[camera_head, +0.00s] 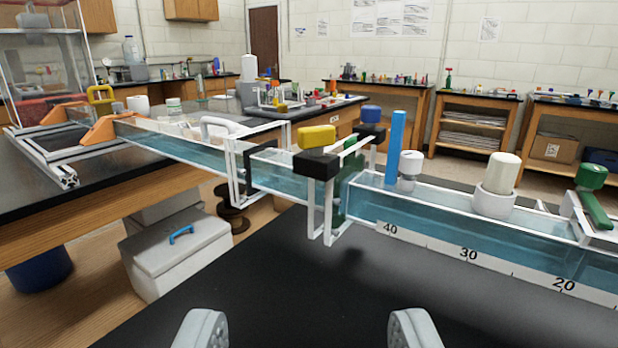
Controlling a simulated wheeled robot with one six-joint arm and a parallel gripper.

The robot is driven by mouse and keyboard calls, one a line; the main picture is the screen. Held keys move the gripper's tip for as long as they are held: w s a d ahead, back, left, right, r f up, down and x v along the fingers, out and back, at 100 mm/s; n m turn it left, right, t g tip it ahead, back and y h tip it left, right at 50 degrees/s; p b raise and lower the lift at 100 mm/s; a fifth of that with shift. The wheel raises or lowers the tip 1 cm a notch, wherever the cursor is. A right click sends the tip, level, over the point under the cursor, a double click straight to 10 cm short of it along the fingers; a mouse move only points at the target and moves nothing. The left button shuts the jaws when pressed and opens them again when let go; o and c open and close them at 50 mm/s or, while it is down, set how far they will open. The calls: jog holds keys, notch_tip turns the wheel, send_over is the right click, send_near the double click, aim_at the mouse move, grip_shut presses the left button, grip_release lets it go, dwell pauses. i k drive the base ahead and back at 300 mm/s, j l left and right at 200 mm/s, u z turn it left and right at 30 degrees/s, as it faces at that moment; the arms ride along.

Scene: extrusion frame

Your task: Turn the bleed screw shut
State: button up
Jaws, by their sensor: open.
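My gripper (309,330) is open, with its two pale grey fingertips at the bottom edge and nothing between them. It is in front of a long clear water-filled channel and apart from it. On the channel stand a yellow knob (317,137) on a black block, a blue knob (371,113), a white knob (503,172) in a pale collar, a small grey-capped fitting (410,168) and a green knob (591,176) on a green bracket. I cannot tell which of these is the bleed screw, or how far any is turned.
A blue upright bar (396,147) stands on the channel. A number scale (470,254) runs along its front wall. White frames (240,175) surround its joints. The black worktop (330,290) before my gripper is clear. A grey box (178,255) with a blue handle is at left.

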aim_at(411, 161)
jog(key=k+l+z, duration=0.65)
jog(key=k+l, duration=0.05)
jog(key=l, duration=0.1)
